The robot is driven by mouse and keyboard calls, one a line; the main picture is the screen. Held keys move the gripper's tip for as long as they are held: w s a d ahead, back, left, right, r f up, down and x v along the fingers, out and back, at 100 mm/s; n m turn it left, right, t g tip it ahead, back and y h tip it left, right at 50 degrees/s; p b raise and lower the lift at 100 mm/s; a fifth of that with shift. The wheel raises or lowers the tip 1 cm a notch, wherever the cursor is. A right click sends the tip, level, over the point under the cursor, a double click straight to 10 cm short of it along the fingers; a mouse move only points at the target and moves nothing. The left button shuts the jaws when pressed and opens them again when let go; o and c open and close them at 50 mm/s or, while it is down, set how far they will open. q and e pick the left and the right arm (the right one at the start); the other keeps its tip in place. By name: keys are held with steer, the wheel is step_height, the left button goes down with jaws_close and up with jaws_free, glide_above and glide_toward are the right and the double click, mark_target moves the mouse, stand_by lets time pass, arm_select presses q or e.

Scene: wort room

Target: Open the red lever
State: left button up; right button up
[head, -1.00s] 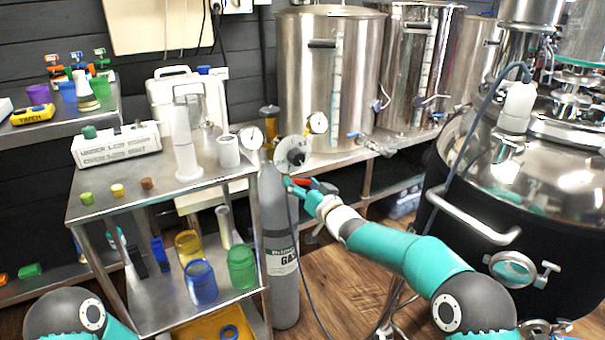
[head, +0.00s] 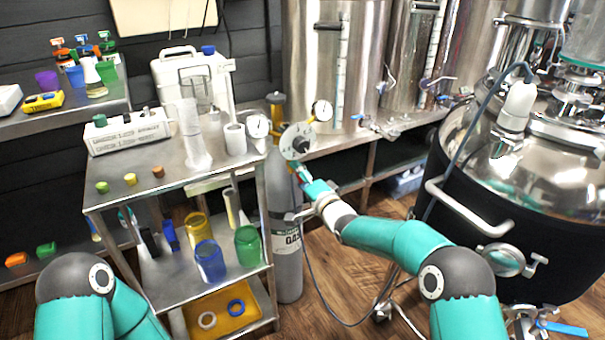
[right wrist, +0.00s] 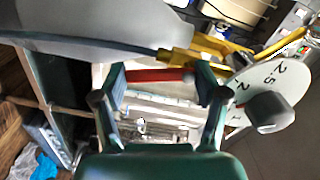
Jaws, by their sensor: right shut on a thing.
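The red lever (right wrist: 155,75) lies crosswise between the fingers of my right gripper (right wrist: 162,84) in the right wrist view, with both fingers at it. Its right end meets a brass-yellow valve fitting (right wrist: 188,57). In the head view my right gripper (head: 300,173) is at the top of the grey gas cylinder (head: 287,235), just below a large round dial (head: 297,142). Only a little red shows there; the rest of the lever is hidden by the gripper.
A steel cart (head: 125,197) with jars and glassware stands left of the cylinder. A black vessel (head: 480,190) with a handle stands close on the right. Steel tanks (head: 335,70) stand behind. A thin hose hangs beside the cylinder.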

steer(key=shift+d+f+m, duration=0.15)
steer(key=shift+m, duration=0.55)
steer(key=o, duration=1)
steer(key=shift+f, duration=0.1)
steer(key=shift+o, duration=0.8)
